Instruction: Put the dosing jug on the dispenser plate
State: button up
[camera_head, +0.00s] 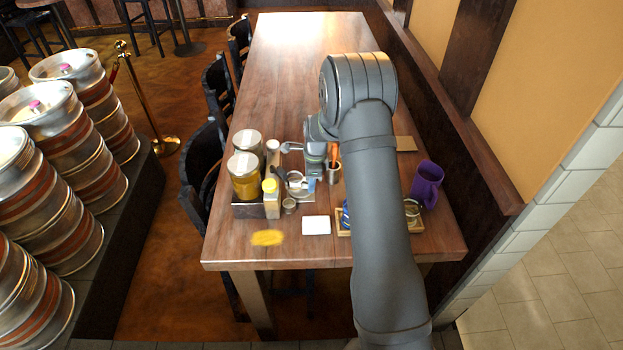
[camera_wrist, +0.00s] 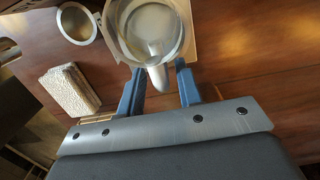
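The dosing jug (camera_wrist: 150,22) is a clear, round vessel at the top of the wrist view, with its handle (camera_wrist: 158,78) pointing toward me. In the head view the jug (camera_head: 296,184) is on the table beside the caddy, partly hidden by my gripper. My gripper (camera_wrist: 159,68) is open. Its two blue fingers are on either side of the handle, with a visible gap on each side. A pale square edge (camera_wrist: 197,22) shows under or beside the jug. I cannot tell whether it is the dispenser plate, and I cannot identify that plate surely elsewhere.
A small metal cup (camera_head: 289,205) and a white folded cloth (camera_head: 316,225) are close to the jug. A caddy (camera_head: 248,210) with jars and bottles stands left. A yellow cloth (camera_head: 267,238) lies at the front. The far table is clear.

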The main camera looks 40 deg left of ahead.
jog(key=shift+o, duration=0.2)
jog(key=shift+r, duration=0.2)
notch_tip(320, 180, up, 17)
jog(key=w+d, duration=0.1)
jog(key=shift+w, duration=0.1)
dwell(0.3)
jog(key=f, duration=1.1)
jog(key=s+a+f, duration=0.1)
jog(key=f, duration=0.5)
jog(key=shift+r, duration=0.1)
